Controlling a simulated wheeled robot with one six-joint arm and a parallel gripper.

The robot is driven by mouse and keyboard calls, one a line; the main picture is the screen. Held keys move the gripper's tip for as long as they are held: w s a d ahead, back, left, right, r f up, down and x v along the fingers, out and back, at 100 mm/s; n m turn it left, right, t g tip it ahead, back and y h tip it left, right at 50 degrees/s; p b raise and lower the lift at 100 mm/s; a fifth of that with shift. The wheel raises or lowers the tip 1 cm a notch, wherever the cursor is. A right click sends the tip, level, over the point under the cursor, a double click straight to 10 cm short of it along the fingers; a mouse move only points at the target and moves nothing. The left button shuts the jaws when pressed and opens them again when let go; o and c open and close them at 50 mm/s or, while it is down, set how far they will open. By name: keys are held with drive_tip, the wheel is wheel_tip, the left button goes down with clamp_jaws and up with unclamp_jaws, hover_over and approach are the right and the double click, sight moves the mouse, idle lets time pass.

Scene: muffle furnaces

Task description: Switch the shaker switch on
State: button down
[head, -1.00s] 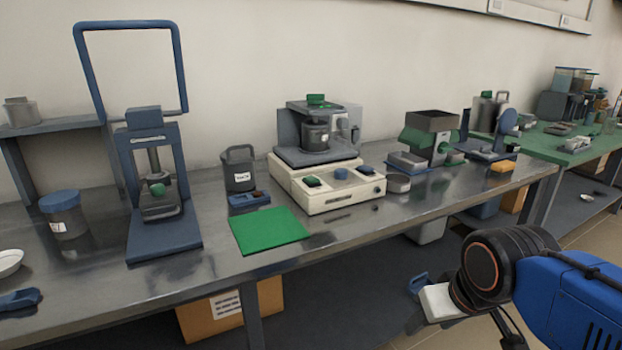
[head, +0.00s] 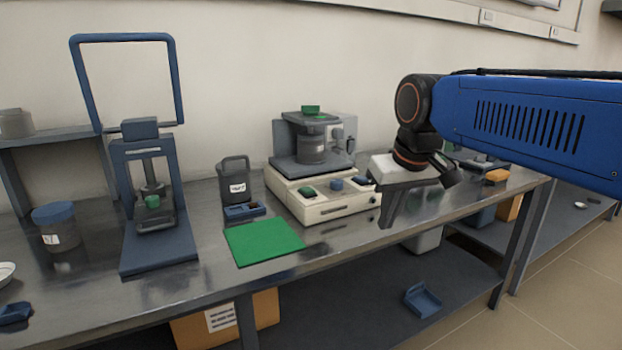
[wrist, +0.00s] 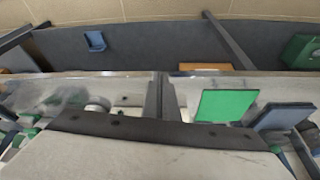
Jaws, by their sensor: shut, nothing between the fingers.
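The shaker appears to be the cream-based machine (head: 335,209) in the middle of the bench, with a grey jar (head: 312,149) on its upper platform. Its sloped top carries a green switch (head: 306,192), a round blue knob (head: 336,184) and a dark blue switch (head: 361,182). I cannot tell from the labels which switch is the shaker's, nor its position. My gripper (head: 387,222) is shut and empty, pointing down just right of the machine and apart from it. In the wrist view its grey body and dark edge fill the bottom.
A green mat (head: 264,242) lies in front of the machine, also in the wrist view (wrist: 224,105). A dark jug (head: 234,180) stands left of it, and a blue press frame (head: 160,262) further left. Beyond my gripper lies an orange item (head: 496,176). A blue tray (head: 422,300) is below.

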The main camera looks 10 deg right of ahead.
drive_tip(key=w+a+r, duration=0.3)
drive_tip(key=w+r, duration=0.1)
drive_tip(key=w, duration=0.3)
drive_tip(key=w+a+r+n+g, duration=0.1)
drive_tip(key=w+a+r, duration=0.3)
drive_tip(key=w, duration=0.4)
drive_tip(key=w+a+r+n, duration=0.1)
drive_tip(key=w+a+r, duration=0.3)
drive_tip(key=w, duration=0.3)
drive_tip(key=shift+w+a+r, duration=0.2)
drive_tip(key=shift+w+r, duration=0.15)
drive_tip(key=shift+r, duration=0.3)
hover_over(310, 190)
drive_tip(key=f, duration=1.2)
drive_tip(key=shift+s+d+f, duration=0.1)
drive_tip(key=shift+s+f, duration=0.15)
drive_tip(key=shift+f, duration=0.6)
drive_tip(key=shift+s+f, duration=0.1)
